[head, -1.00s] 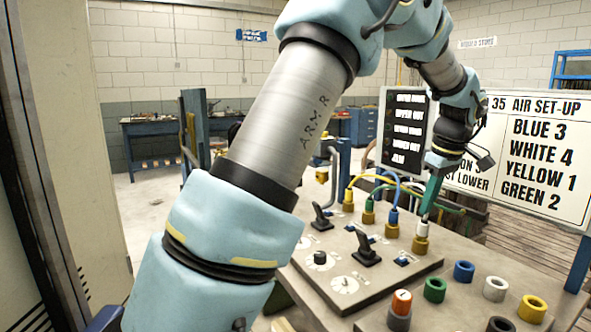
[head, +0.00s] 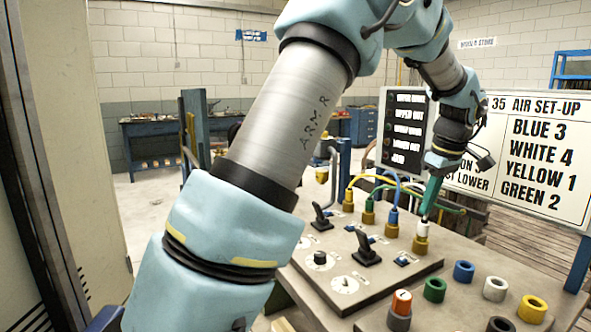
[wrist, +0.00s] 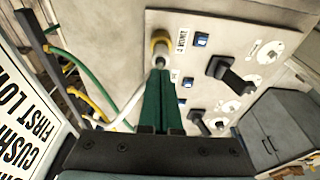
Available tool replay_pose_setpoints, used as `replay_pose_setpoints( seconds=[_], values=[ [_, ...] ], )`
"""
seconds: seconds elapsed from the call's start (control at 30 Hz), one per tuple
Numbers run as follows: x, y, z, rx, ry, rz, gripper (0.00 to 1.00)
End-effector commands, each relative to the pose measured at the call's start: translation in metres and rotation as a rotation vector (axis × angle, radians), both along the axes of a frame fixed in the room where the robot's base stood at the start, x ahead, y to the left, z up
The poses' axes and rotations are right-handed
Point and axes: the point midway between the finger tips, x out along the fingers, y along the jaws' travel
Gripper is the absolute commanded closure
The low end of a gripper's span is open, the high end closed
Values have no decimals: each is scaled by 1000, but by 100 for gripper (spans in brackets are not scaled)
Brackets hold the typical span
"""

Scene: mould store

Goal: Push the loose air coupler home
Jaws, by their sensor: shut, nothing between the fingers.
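The white coupler (head: 422,229) sits upright on a brass port (head: 420,245), the nearest in the row on the sloping panel. My gripper (head: 426,212) has its green fingers shut, with the tips at the top of the white coupler; I cannot tell whether they press on it. The blue (head: 393,216), green (head: 368,217) and yellow (head: 348,195) couplers stand on the other ports, each with a hose.
The panel carries black levers (head: 367,248), a dial (head: 345,284) and blue switches (head: 402,261). Coloured rings, among them blue (head: 464,271) and yellow (head: 532,308), and an orange-topped knob (head: 401,302) are in front. A sign board (head: 537,155) stands close behind my gripper.

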Motion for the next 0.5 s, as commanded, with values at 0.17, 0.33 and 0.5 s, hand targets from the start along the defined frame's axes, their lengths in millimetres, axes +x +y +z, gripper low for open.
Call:
replay_pose_setpoints(
  seconds=[0.17, 0.33, 0.5],
  values=[
    [0, 0, 0, 0, 0, 0, 100],
    [0, 0, -2, 0, 0, 0, 100],
    [0, 0, -5, 0, 0, 0, 100]
  ],
)
